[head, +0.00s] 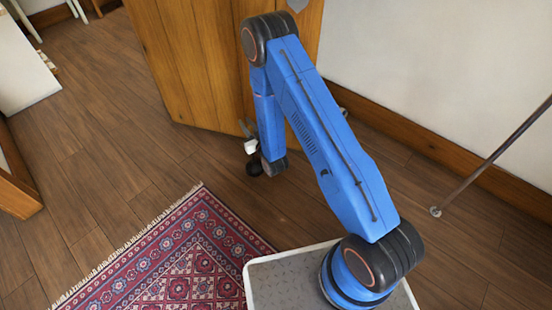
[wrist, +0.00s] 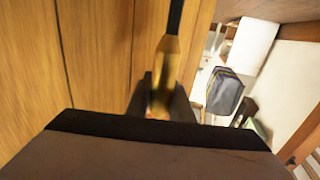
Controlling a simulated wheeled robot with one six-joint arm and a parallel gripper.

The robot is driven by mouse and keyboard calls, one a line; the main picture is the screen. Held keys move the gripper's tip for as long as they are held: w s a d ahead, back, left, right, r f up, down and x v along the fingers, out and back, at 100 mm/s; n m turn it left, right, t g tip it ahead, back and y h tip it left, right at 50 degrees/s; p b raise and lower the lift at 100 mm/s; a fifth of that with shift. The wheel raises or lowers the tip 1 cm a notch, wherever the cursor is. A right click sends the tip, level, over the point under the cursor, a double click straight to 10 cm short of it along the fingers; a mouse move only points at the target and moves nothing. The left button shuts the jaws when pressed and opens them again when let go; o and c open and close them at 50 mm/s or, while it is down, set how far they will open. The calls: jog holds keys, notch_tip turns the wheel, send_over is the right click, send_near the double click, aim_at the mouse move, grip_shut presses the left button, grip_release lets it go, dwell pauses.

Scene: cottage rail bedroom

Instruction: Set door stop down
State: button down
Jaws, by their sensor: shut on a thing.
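The door stop (wrist: 168,62) shows in the wrist view as a brass-coloured piece with a narrow dark strip above it. My gripper (wrist: 163,92) is shut on it, with a dark finger on each side. The wooden door (wrist: 95,60) fills the left of the wrist view, close behind the door stop. In the head view the door (head: 205,60) stands at the top centre, and the end of my arm is low beside its bottom edge. My arm hides part of the door there. I cannot make out the door stop's shape or its gap to the floor in the head view.
A red patterned rug (head: 190,265) with a fringed edge lies at the lower left. Bare wood floor (head: 110,165) is clear left of the door. A skirting board (head: 400,130) runs along the white wall, and a thin metal pole (head: 490,160) slants at the right.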

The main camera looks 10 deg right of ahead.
jog(key=w+d, duration=1.1)
jog(key=d, duration=0.3)
notch_tip(320, 180, down, 7)
jog(key=shift+w+y, duration=0.2)
jog(key=shift+y, duration=0.1)
dwell(0.8)
jog(key=shift+f, duration=0.1)
jog(key=c, duration=1.9)
grip_release()
jog(key=shift+o, duration=0.2)
